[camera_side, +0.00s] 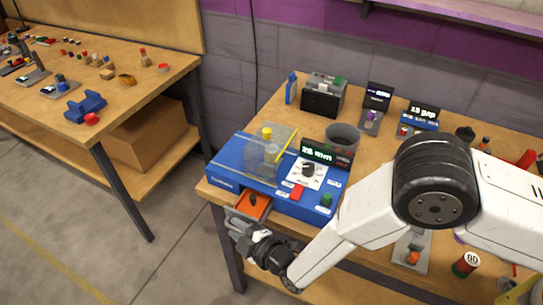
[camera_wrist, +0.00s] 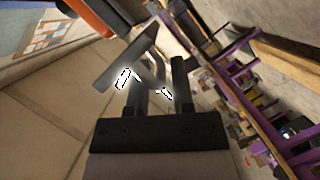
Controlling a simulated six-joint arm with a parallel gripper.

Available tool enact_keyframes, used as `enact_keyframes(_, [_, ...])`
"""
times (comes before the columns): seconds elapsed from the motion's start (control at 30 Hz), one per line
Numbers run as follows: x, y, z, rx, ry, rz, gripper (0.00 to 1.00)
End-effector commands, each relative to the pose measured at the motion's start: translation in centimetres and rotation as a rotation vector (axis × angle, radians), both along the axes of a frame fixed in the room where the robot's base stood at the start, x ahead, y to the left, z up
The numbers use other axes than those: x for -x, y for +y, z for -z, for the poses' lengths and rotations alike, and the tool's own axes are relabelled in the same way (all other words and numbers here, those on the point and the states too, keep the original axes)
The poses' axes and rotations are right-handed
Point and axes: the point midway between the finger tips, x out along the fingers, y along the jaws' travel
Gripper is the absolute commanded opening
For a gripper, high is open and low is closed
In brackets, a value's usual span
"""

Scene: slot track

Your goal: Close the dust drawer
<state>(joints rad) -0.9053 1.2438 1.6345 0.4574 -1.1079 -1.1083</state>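The dust drawer (camera_side: 248,205) is an orange tray with a dark knob or handle. In the side view it sticks out of the front of a blue machine (camera_side: 229,178). An orange and black edge, which looks like the drawer, shows at the top of the wrist view (camera_wrist: 92,16). My gripper (camera_side: 238,226) is dark and sits just in front of the drawer, low at the table's front edge. It also shows in the wrist view (camera_wrist: 165,62), with nothing seen held. Whether it touches the drawer, and how far its fingers are apart, I cannot tell.
The machine has a clear cover, a green display (camera_side: 319,152), a dial and red and green buttons. A dark grey cup (camera_side: 342,140) stands behind it. A second table (camera_side: 60,100) with small parts is at the left. Open floor lies between the tables.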

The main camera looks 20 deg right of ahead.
Motion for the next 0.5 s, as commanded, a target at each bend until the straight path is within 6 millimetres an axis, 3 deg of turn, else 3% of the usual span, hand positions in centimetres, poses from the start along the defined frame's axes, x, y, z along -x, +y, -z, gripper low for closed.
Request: enact_keyframes(0.5, [4.3,-2.2,-1.1,0.002,0.002,-0.002,0.29])
